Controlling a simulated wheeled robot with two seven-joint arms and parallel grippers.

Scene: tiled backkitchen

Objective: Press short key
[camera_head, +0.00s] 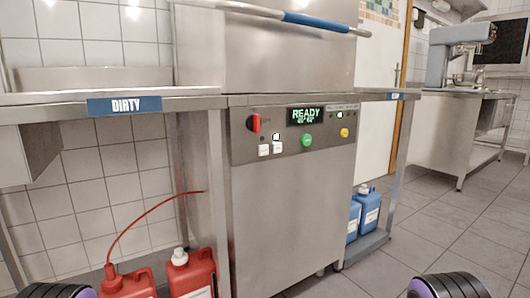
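The dishwasher's control panel (291,131) faces me in the middle of the head view. Two white square keys sit side by side at its lower left: a left key (264,150) and a right key (277,148). Their labels are too small to read, so I cannot tell which is the short key. A green round button (307,140) and a yellow button (344,132) sit to their right. A red rotary switch (254,123) is above left. The display (308,116) reads READY. Only dark parts of my arms show at the bottom corners; neither gripper is in view.
A steel hood with a blue-gripped bar handle (303,19) is above the panel. A "DIRTY" table (40,98) is at left. Red canisters (193,274) with a red hose and blue canisters (369,209) stand low on either side. Tiled floor (440,235) is clear at right.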

